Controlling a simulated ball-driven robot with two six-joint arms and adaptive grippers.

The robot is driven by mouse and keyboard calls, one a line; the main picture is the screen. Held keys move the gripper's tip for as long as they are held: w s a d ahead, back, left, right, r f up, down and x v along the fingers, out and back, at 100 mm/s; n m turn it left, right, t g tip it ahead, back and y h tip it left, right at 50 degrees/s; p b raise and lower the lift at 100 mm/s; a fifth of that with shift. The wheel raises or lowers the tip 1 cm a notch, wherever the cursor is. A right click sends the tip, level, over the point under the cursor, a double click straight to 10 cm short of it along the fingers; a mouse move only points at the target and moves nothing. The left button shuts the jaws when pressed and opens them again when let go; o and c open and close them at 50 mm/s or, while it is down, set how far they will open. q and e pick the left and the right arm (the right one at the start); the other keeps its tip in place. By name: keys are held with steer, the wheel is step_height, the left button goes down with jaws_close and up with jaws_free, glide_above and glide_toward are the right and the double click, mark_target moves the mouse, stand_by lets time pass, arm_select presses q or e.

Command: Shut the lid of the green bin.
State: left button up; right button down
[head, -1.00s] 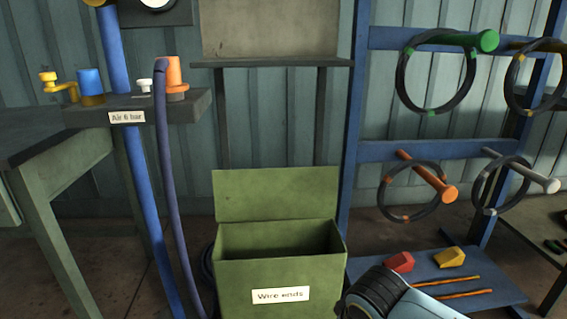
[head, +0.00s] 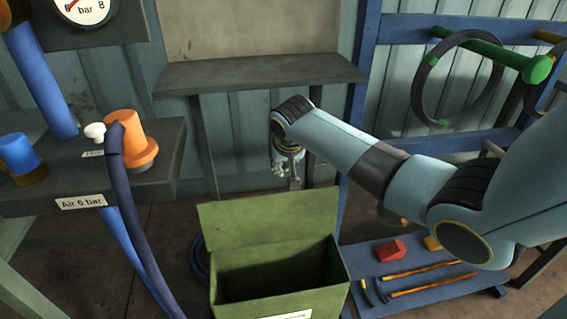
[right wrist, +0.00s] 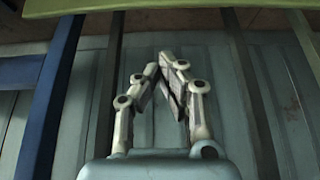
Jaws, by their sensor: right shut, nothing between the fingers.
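The green bin (head: 325,296) stands on the floor at the bottom middle of the head view. Its green lid (head: 262,225) is raised at the back, and the dark inside shows. My right gripper (head: 295,184) points down just above the lid's upper edge in the picture. I cannot tell if it touches the lid. The right gripper also shows in the right wrist view (right wrist: 168,68), with its fingertips together and nothing between them. A green strip (right wrist: 150,6), probably the lid's edge, crosses the top of that view. My left gripper is not in view.
A grey shelf (head: 260,73) is behind the bin. An air-supply ledge (head: 110,185) with a dark hose (head: 140,245) stands at left. A blue rack (head: 452,139) with coils is at right. Red and yellow blocks and hammers lie on a low blue shelf (head: 370,255).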

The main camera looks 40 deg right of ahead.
step_height(320, 180, down, 5)
steer(key=shift+r+b, duration=0.2)
steer(key=shift+b, duration=0.2)
steer(key=shift+s+a, duration=0.35)
steer(key=shift+s, duration=0.1)
steer(key=shift+s, duration=0.15)
